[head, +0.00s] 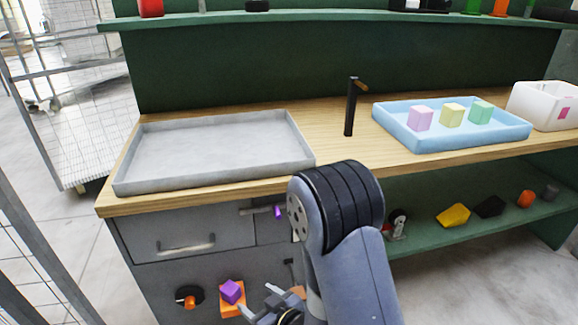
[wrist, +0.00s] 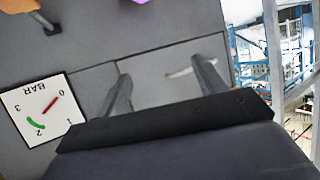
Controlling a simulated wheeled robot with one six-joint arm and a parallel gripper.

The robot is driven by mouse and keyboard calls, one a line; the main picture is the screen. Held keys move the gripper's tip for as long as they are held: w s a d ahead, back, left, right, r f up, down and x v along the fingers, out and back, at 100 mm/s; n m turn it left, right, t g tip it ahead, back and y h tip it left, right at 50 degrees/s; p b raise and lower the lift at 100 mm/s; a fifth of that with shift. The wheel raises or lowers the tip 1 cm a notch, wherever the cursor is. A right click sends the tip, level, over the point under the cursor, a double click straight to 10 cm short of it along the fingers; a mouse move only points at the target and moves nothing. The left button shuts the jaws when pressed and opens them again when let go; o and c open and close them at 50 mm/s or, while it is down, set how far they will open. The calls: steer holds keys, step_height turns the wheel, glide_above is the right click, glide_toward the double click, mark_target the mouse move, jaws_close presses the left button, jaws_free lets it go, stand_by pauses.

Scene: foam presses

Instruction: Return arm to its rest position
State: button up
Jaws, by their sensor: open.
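My gripper (head: 262,301) is low in front of the grey cabinet (head: 150,270), near the bottom edge of the head view. My arm bends at a dark ribbed joint in front of the bench edge and partly hides the cabinet. In the wrist view my gripper (wrist: 163,82) shows two fingers spread apart with nothing between them. The fingers point towards grey cabinet panels.
The wooden bench holds a grey tray (head: 290,125), a black post (head: 350,108), a blue tray (head: 390,127) with foam cubes, and a white bin (head: 545,108). An orange block (head: 231,306) under a purple cube is near my gripper. A pressure gauge (wrist: 42,108) shows at left.

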steer(key=w+d+r+m+t+h+p, duration=0.1)
steer(key=w+d+r+m+h+p, duration=0.1)
steer(key=d+r+p, duration=0.3)
steer(key=shift+w+r+t+p, duration=0.3)
steer(key=shift+w+r+p, duration=0.15)
steer(key=shift+r+p, duration=0.2)
steer(key=shift+r, duration=0.1)
